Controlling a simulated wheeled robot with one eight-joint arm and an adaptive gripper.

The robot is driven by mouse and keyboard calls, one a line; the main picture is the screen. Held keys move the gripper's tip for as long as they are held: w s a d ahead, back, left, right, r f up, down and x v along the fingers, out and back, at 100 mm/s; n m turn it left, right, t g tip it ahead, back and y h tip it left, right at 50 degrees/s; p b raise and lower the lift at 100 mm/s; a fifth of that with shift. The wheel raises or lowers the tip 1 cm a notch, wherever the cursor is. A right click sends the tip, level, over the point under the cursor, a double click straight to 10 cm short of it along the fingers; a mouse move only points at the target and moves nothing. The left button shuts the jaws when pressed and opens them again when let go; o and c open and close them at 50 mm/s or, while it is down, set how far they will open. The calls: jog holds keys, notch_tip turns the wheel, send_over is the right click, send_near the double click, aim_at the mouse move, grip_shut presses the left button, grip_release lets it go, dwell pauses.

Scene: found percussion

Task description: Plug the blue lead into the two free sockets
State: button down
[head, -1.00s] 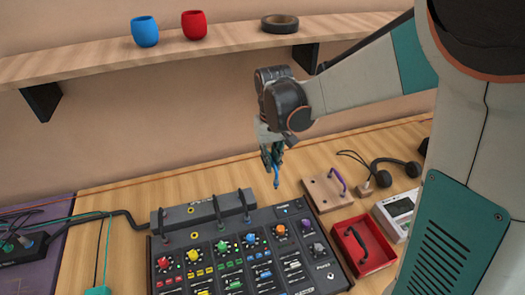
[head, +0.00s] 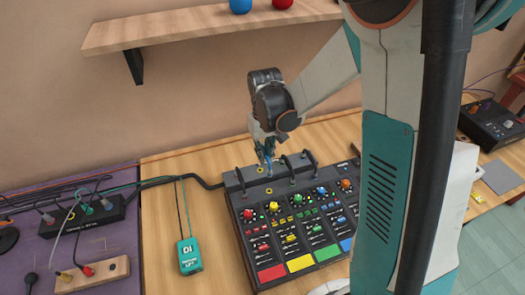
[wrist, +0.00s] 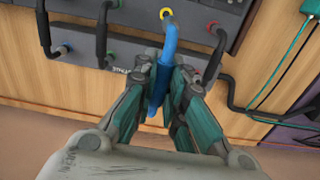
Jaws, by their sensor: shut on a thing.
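My gripper (head: 266,168) is over the back strip of the mixing desk (head: 280,217). In the wrist view my gripper (wrist: 168,95) is shut on the blue lead (wrist: 170,45), whose far part points up the picture. Its tip overlaps a yellow-ringed socket (wrist: 165,13); I cannot tell whether it is seated. In the head view one yellow-ringed socket (head: 260,169) shows beside the gripper on the back strip, and another yellow-ringed socket (head: 269,191) shows just in front on the desk.
Black bridging leads stand on both sides of the gripper: one at left (head: 239,182), another at right (head: 289,166). A teal DI box (head: 189,256) is on the table at left. A black box (head: 92,213) with plugs sits on the purple mat. A shelf (head: 190,29) hangs above.

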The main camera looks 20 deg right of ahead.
dwell(0.3)
jog(key=shift+f+b, duration=2.65)
jog(key=shift+f, duration=0.3)
jog(key=shift+f+b, duration=1.4)
jog(key=shift+b, duration=0.05)
jog(key=c, duration=1.6)
grip_release()
jog(key=shift+o, duration=0.2)
jog(key=shift+r, duration=0.15)
notch_tip(320, 180, up, 12)
jog(key=shift+f, duration=0.1)
